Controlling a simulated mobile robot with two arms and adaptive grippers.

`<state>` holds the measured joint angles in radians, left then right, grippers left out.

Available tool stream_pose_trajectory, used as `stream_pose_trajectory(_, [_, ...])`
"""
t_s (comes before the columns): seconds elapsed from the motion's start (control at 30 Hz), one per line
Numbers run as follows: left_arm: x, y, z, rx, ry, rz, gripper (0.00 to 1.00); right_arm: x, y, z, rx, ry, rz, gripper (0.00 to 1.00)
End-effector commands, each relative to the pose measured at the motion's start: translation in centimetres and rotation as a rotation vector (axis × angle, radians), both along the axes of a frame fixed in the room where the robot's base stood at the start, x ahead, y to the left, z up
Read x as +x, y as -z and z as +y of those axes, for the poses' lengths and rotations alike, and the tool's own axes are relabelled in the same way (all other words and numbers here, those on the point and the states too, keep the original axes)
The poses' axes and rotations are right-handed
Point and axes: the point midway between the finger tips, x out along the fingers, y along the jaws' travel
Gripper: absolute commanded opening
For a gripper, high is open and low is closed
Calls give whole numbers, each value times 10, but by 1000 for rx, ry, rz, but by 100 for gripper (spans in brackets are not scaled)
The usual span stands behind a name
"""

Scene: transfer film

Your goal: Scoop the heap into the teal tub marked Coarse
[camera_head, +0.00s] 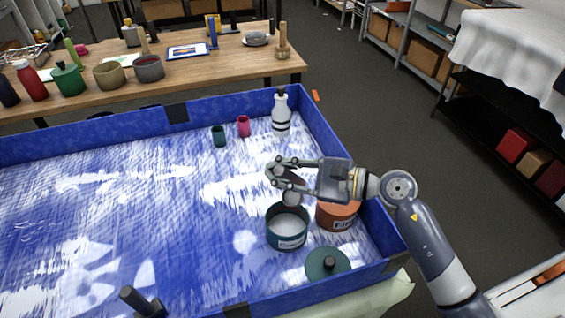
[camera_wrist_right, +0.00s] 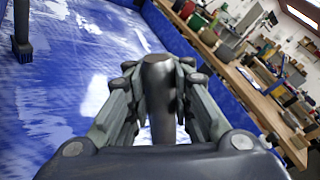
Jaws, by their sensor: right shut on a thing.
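My right gripper (camera_head: 272,175) is shut on a grey cylindrical handle (camera_wrist_right: 160,85), which stands between its fingers in the wrist view. A small round pale shape (camera_head: 292,198), seemingly the scoop's bowl, shows under the gripper, above the back rim of the teal tub. The open teal tub (camera_head: 287,240) has a pale label too small to read surely, and holds whitish material. A faint whitish patch (camera_head: 245,240) lies left of the tub on the blue floor; I cannot tell whether it is the heap or glare.
An orange-brown tub (camera_head: 337,216) stands close right of the teal tub. A dark green lid (camera_head: 328,263) lies in front. A white bottle (camera_head: 281,118), pink cup (camera_head: 243,126) and small teal cup (camera_head: 219,136) stand behind. A blue wall (camera_head: 330,135) borders the tray.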

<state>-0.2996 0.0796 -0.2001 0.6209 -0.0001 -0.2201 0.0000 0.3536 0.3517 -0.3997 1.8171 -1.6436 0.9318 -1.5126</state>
Motion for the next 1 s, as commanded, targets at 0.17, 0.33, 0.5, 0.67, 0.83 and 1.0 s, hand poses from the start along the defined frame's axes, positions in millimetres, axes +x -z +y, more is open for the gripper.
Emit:
stream_pose_trajectory(0.17, [0, -6, 0, 0, 0, 0, 43, -8, 2, 5, -31, -1, -55, 0])
stream_pose_trajectory(0.33, [0, -10, 0, 0, 0, 1, 43, -15, 5, 9, -61, 0, -107, 0])
stream_pose_trajectory(0.5, [0, -4, 0, 0, 0, 1, 43, -21, 12, 12, -94, 0, -162, 0])
stream_pose_trajectory(0.67, [-1, 3, 0, 0, 0, 1, 43, -27, 16, 15, -121, -1, -211, 0])
stream_pose_trajectory(0.83, [-1, 8, 0, 0, 0, 1, 43, -33, 21, 19, -153, -1, -263, 0])
stream_pose_trajectory(1.0, [-1, 15, 0, 0, 0, 1, 43, -39, 26, 23, -180, 0, -312, 0])
